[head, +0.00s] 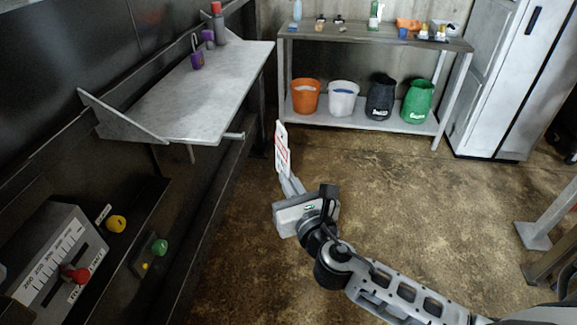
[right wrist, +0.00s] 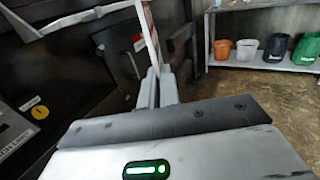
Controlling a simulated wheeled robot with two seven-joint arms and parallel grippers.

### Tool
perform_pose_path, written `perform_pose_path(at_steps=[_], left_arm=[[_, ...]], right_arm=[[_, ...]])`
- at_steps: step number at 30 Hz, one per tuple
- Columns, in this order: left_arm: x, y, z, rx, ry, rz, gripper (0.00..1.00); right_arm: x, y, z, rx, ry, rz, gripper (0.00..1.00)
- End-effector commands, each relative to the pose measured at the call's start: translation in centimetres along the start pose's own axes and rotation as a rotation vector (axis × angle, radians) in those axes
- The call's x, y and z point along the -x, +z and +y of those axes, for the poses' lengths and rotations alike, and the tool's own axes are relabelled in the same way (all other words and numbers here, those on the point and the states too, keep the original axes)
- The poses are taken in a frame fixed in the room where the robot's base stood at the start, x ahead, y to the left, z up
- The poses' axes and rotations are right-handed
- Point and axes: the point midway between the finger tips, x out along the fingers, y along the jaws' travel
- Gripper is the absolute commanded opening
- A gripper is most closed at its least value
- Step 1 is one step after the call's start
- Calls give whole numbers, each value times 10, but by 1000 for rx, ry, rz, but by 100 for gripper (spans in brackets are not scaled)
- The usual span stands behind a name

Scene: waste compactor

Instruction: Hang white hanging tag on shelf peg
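The white hanging tag (head: 282,148) with red markings stands upright in my right gripper (head: 288,184). The gripper is shut on its lower end, and the tag's top points up. The tag also shows edge-on between the fingers (right wrist: 157,82) in the right wrist view (right wrist: 150,32). The shelf peg (head: 234,135) is a short light rod at the near right corner of the grey wall shelf (head: 190,105). In the head view the tag is to the right of the peg and apart from it. My left gripper is not in view.
Purple cups (head: 197,60) and a dark red-capped bottle (head: 218,22) stand on the wall shelf. A control box (head: 50,262) with a red knob is at lower left. A back table (head: 375,36) has several buckets below. Floor around my right arm is open.

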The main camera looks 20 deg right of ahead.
Motion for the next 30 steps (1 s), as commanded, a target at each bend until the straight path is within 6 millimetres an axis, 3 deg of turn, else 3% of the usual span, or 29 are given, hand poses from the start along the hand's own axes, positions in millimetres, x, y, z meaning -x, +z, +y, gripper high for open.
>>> perform_pose_path(at_steps=[30], left_arm=[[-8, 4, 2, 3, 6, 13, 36]], right_arm=[[-29, -8, 50, -3, 0, 0, 0]])
